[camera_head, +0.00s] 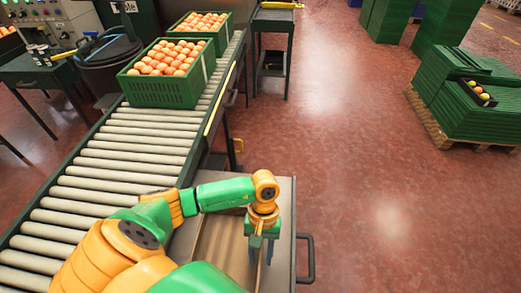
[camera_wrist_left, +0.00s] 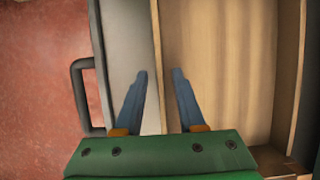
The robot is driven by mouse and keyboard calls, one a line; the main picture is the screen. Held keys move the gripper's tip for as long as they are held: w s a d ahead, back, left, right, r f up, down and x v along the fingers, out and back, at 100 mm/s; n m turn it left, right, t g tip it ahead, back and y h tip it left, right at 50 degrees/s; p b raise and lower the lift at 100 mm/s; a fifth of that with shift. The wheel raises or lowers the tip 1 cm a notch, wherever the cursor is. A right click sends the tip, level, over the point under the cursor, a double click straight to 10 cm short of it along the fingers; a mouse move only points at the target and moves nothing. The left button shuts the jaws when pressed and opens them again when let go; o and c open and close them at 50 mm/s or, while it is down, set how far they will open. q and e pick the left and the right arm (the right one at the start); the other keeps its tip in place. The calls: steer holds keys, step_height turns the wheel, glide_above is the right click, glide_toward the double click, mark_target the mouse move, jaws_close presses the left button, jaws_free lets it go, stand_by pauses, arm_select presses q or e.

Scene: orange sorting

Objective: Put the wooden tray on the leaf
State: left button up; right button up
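The wooden tray (camera_head: 222,242) lies on a grey-topped stand beside the roller conveyor, partly covered by my left arm. In the left wrist view its thin side wall (camera_wrist_left: 157,35) and its bare floor (camera_wrist_left: 222,60) show. My left gripper (camera_head: 260,248) points down at the tray's right side. Its two blue fingers (camera_wrist_left: 161,72) are apart, one on each side of that wall, with gaps visible; I cannot tell how deep they reach. I see nothing that I can clearly identify as a leaf. My right gripper is not in view.
The stand's grey top (camera_head: 285,215) has a dark handle (camera_head: 309,258) on its right. Stacked green crates (camera_head: 465,105) stand on a pallet at the right. The red floor between is clear.

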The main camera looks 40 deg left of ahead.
arm_select(q)
steer(key=v, duration=1.2)
steer(key=shift+a, duration=0.1)
